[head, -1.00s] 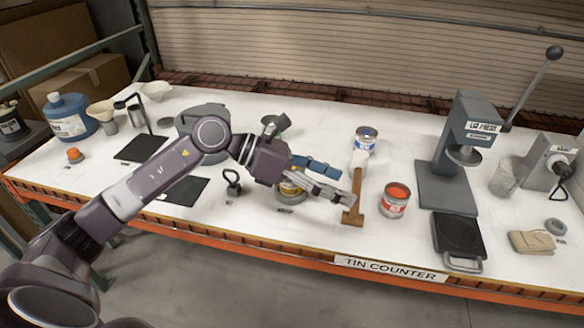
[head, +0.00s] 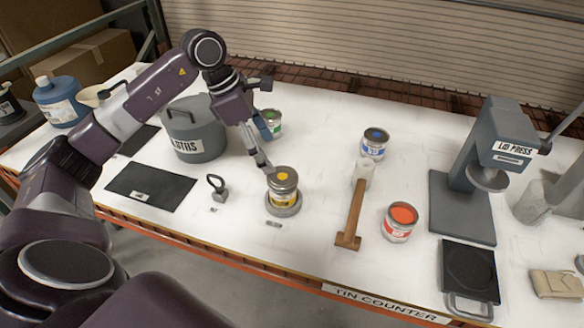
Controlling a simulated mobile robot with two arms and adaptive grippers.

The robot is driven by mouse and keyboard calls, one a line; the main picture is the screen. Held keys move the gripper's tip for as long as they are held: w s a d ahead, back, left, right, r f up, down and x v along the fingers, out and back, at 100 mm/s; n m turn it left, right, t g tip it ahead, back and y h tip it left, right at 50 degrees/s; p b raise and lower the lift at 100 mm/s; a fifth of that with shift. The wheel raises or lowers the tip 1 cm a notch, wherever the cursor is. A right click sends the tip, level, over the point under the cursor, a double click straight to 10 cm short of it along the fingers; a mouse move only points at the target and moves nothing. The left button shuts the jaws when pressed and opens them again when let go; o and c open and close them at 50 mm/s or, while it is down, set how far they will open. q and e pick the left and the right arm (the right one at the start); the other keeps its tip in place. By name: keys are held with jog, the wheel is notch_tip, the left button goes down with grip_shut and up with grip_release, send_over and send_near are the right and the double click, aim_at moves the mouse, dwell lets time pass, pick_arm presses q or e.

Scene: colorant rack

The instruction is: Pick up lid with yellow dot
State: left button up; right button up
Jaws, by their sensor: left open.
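The lid with a yellow dot (head: 282,177) is a round grey disc on top of a tin with a yellow label (head: 284,198). The tin stands upright in a round grey holder (head: 271,209) near the front middle of the counter. My left gripper (head: 264,163) is open, pointing down, with its fingertips at the upper-left, rear side of the lid. I cannot tell whether they touch it. Nothing shows between the fingers. My right gripper is out of view.
A mallet (head: 353,212) lies right of the tin. A red tin (head: 399,222), a blue tin (head: 374,144) and a green tin (head: 271,122) stand around. A grey pot (head: 195,130), a weight with a loop (head: 218,188) and a dark mat (head: 150,187) are left. The lid press (head: 463,190) stands right.

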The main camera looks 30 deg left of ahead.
aim_at(282, 177)
pick_arm(q)
jog(key=shift+s+d+f+p, duration=0.25)
jog(key=shift+d+f+p, duration=0.15)
jog(key=shift+f+p, duration=0.2)
jog(key=shift+s+d+f+p, duration=0.2)
jog(key=shift+d+f+p, duration=0.25)
jog(key=shift+f, duration=0.2)
jog(key=x, duration=0.1)
jog(key=p+x, duration=0.1)
jog(key=shift+w+d+f, duration=0.15)
jog(key=shift+w+f, duration=0.05)
jog(key=shift+w, duration=0.15)
jog(key=shift+w+d+f+p, duration=0.15)
jog(key=shift+f+p, duration=0.15)
jog(key=shift+f, duration=0.4)
jog(key=c, duration=0.8)
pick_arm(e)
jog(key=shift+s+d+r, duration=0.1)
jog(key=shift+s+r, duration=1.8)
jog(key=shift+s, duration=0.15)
